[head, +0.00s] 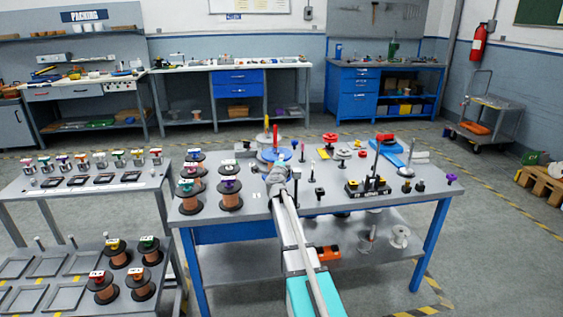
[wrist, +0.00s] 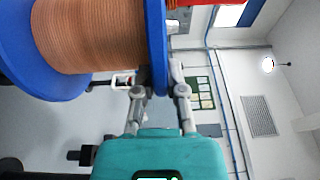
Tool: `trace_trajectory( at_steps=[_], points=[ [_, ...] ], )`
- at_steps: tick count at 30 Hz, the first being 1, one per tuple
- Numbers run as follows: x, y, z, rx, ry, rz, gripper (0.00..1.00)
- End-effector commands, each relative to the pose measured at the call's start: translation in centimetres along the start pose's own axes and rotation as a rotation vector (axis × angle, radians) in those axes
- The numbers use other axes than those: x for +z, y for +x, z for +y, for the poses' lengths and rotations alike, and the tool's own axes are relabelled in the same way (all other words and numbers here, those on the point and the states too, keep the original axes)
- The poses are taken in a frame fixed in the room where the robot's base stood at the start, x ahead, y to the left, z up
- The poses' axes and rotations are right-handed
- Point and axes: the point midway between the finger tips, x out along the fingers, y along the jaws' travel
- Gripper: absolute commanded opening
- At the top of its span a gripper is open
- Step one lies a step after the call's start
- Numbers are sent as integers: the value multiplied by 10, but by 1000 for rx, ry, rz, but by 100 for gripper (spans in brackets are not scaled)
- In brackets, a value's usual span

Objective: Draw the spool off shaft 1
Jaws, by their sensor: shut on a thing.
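The spool (wrist: 90,35) in the wrist view has copper-coloured wire between two blue flanges. My gripper (wrist: 159,92) is shut on the rim of its upper flange, one finger on each side. In the head view my gripper (head: 277,174) is at the near edge of the blue flange (head: 272,155), on the middle table. A red upright piece (head: 275,134) stands at the flange. Shaft 1 cannot be made out clearly, and I cannot tell whether the spool is still around it.
Several black-flanged copper spools (head: 229,193) stand left of my arm on the table (head: 310,235). Small posts, a black block (head: 368,187) and a blue-and-red piece (head: 388,143) are to the right. A side table (head: 85,190) and a rack with empty frames (head: 45,265) are left.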

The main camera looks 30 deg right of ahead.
Motion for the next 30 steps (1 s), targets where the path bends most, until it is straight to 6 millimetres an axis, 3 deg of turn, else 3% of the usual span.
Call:
trace_trajectory(
  at_steps=[18,30],
  points=[
    [0,0,-20,0,0,0,0],
    [0,1,-22,0,0,0,0]
  ],
)
